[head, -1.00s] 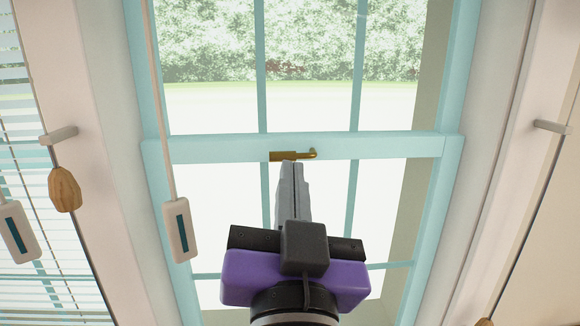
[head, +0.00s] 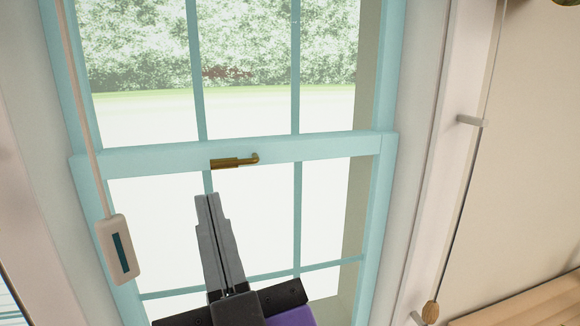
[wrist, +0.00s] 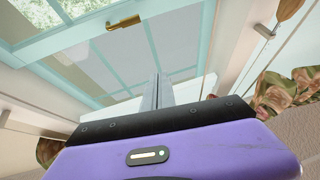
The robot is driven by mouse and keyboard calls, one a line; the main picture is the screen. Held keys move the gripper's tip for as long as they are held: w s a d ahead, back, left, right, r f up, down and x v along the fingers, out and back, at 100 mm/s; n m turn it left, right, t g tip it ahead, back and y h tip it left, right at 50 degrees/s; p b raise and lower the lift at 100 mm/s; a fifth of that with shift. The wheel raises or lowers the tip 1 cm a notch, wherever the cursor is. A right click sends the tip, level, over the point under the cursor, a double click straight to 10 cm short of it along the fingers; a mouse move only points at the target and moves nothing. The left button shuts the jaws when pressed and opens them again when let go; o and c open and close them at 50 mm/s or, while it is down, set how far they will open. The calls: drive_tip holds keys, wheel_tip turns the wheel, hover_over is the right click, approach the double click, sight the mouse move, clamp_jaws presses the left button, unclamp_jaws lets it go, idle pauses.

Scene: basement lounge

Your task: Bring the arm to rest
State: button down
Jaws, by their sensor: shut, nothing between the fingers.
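My gripper (head: 207,198) is in front of the lower panes of a light blue window (head: 330,148) in the head view. Its two grey fingers are pressed together with nothing between them. The fingertips are below the brass latch (head: 233,162) on the window's middle rail, apart from it in the picture. In the wrist view the gripper (wrist: 156,76) shows its fingers side by side, and the brass latch (wrist: 124,24) is up and to the left of them.
A white cord pull with a dark stripe (head: 118,249) hangs left of the gripper. A wooden cord knob (head: 430,312) hangs at lower right. Patterned fabric (wrist: 290,92) shows at right in the wrist view. A slatted wooden surface (head: 530,302) is at lower right.

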drive_tip(key=s+d+f+m+g+h, duration=0.1)
drive_tip(key=s+d+f, duration=0.3)
drive_tip(key=d+f, duration=0.5)
drive_tip(key=s+d+f+g+h, duration=0.1)
drive_tip(key=s+d+f+h, duration=0.3)
drive_tip(key=f, duration=0.8)
drive_tip(key=s+d+f+m+g+h, duration=0.4)
drive_tip(key=s+d+f, duration=1)
drive_tip(key=s, duration=0.4)
drive_tip(key=shift+s+d+f+g+h, duration=0.3)
drive_tip(key=shift+d+f+g+h, duration=0.1)
drive_tip(key=shift+f+g, duration=0.25)
